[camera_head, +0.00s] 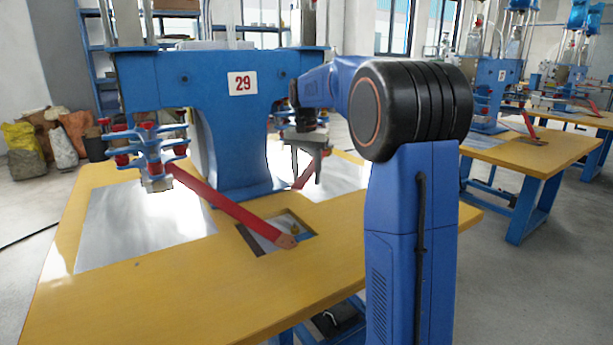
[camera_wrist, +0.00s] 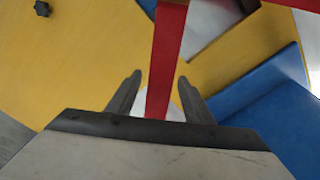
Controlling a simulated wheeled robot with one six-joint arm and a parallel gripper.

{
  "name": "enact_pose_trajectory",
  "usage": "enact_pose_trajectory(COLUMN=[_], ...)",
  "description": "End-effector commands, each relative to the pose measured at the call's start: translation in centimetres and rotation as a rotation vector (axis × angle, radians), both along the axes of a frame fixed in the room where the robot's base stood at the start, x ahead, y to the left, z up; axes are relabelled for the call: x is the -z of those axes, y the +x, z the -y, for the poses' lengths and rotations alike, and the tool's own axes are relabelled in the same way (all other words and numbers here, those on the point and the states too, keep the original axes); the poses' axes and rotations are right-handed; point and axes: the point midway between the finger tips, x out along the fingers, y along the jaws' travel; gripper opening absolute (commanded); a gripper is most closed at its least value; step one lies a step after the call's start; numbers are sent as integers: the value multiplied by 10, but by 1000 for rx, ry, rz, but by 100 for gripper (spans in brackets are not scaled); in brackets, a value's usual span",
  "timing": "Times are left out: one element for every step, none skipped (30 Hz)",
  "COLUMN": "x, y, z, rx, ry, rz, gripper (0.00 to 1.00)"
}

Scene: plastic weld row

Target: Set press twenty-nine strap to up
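Press twenty-nine (camera_head: 215,120) is a blue machine with a "29" plate on a yellow table. A long red strap (camera_head: 225,203) slants down from its left head to a cut-out in the table top. Another red strap piece (camera_head: 305,172) shows beside my gripper (camera_head: 306,168), which hangs under the press's right side. In the wrist view, my gripper (camera_wrist: 158,98) has its two fingers apart, with a red strap (camera_wrist: 168,45) running between them. Gaps show on both sides of it. Whether this is the long strap or the other piece, I cannot tell.
Bright metal sheets (camera_head: 140,225) lie on the yellow table (camera_head: 150,285). The cut-out (camera_head: 262,240) is near its front edge. The blue press base (camera_wrist: 255,95) lies close to the right finger. More presses on tables (camera_head: 535,155) stand at the right.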

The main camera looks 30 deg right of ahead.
Motion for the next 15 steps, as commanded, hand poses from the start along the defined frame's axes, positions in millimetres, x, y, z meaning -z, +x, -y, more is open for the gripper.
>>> enact_pose_trajectory(x=[0, 0, 0, 0, 1, 1, 1, 0, -1, -2, -4, -7, -10, -14, -20], y=[0, 0, 0, 0, 0, 0, 0, 0, 0, 0, 0, 0, 0, 0, 0], z=[0, 0, 0, 0, 0, 0, 0, 0, 0, 0, 0, 0, 0, 0, -1], rx=[0, 0, 0, 0, 0, 0, 0, 0, 0, 0, 0, 0, 0, 0, 0], ry=[1, 1, 0, 0, 0, 0, 1, 1, 1, 1, 0, 0, 1, 0, 0], rz=[-1, -1, -1, -1, -1, -1, -2, -2, -2, -2, -1, -1, -1, 0, 0], gripper=[47, 47, 47, 47, 47, 47, 47, 47, 47, 47, 47, 47, 47, 47, 47])
